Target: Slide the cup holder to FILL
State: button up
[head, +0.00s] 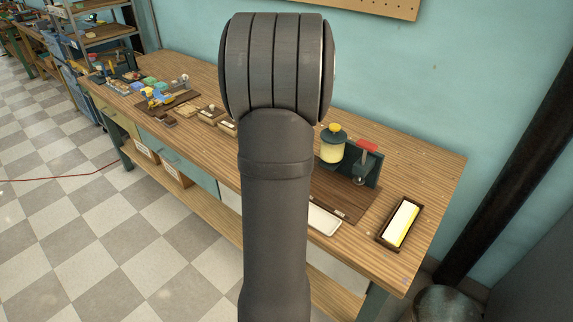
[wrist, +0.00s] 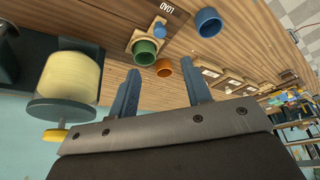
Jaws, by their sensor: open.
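In the wrist view, a light wooden holder (wrist: 133,38) lies on a dark board beside a label (wrist: 173,8) that reads LOAD upside down. A green cup (wrist: 145,52) is at the holder, and a small blue knob (wrist: 160,31) stands next to it. I cannot tell whether the cup is seated in it. My gripper (wrist: 161,88) is open and empty, its two blue fingers apart and not touching the holder. No FILL label is readable. In the head view my arm hides the holder and the gripper.
A cream dispenser (head: 332,148) with a yellow top stands by a red handle (head: 366,145); the dispenser also shows in the wrist view (wrist: 72,78). A blue cup (wrist: 208,22) and an orange cup (wrist: 163,68) stand nearby. A tray with a yellow-white block (head: 401,222) is at the bench's right.

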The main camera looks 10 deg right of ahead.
jog(key=x, duration=1.4)
jog(key=shift+f, duration=0.1)
jog(key=shift+s, duration=0.1)
grip_shut()
